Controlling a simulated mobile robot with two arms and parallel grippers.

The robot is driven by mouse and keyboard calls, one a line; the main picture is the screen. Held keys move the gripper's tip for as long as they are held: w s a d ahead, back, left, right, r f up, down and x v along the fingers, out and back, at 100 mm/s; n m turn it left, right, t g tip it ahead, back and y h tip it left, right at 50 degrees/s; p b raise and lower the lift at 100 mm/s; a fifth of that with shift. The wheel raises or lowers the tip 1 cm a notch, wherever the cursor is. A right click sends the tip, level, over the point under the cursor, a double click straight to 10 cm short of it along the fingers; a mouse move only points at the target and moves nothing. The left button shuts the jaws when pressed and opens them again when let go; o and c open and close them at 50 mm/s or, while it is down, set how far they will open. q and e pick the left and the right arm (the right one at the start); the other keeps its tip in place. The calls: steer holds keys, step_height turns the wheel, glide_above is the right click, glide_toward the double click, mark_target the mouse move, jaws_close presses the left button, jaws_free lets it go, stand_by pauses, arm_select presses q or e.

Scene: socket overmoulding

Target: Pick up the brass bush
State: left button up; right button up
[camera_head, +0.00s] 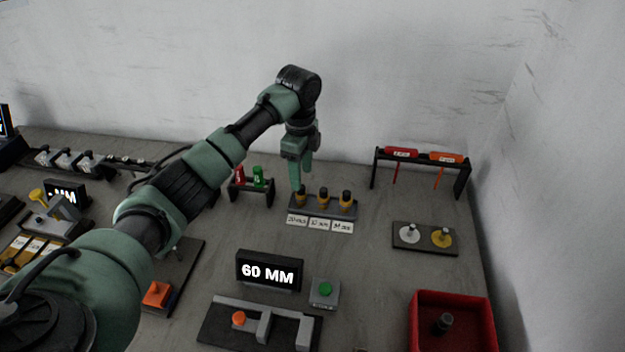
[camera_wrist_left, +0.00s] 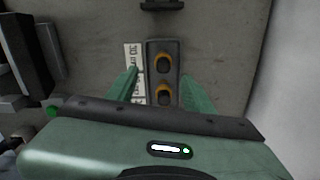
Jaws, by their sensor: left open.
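A brass-coloured flanged piece (camera_head: 442,237), which looks like the brass bush, sits at the right of a small dark tray (camera_head: 425,250). A similar silver-white piece (camera_head: 409,233) sits to its left. My left gripper (camera_head: 302,182) is well to the left of the tray, above a dark rack (camera_head: 325,209) of black-and-yellow plugs. In the left wrist view my left gripper (camera_wrist_left: 160,88) is open and empty, with its fingers on either side of the rack (camera_wrist_left: 155,48) and a plug (camera_wrist_left: 163,93) between them in the picture. The brass piece is not visible there.
White size labels (camera_head: 320,225) lie before the rack. A stand with red and orange tools (camera_head: 420,155) is behind the tray. A red bin (camera_head: 418,330) holding a dark part is in front. A "60 MM" display (camera_head: 269,270) and green button (camera_head: 325,288) stand nearer. Bare table lies between rack and tray.

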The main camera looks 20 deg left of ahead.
mark_target(301, 195)
arm_select(q)
steer(key=shift+f, duration=0.25)
steer(key=shift+s+f, duration=0.25)
steer(key=shift+f, duration=0.5)
steer(key=shift+f+p, duration=0.35)
steer(key=shift+f, duration=0.05)
steer(key=f, duration=0.2)
steer(key=w+f, duration=0.1)
steer(key=f, duration=0.1)
steer(key=shift+a+p, duration=0.2)
steer(key=shift+p, duration=0.2)
steer(key=shift+f, duration=0.3)
jaws_close()
arm_select(e)
steer(key=shift+s+d+r, duration=0.15)
steer(key=shift+s+r, duration=0.45)
steer(key=shift+r, duration=0.2)
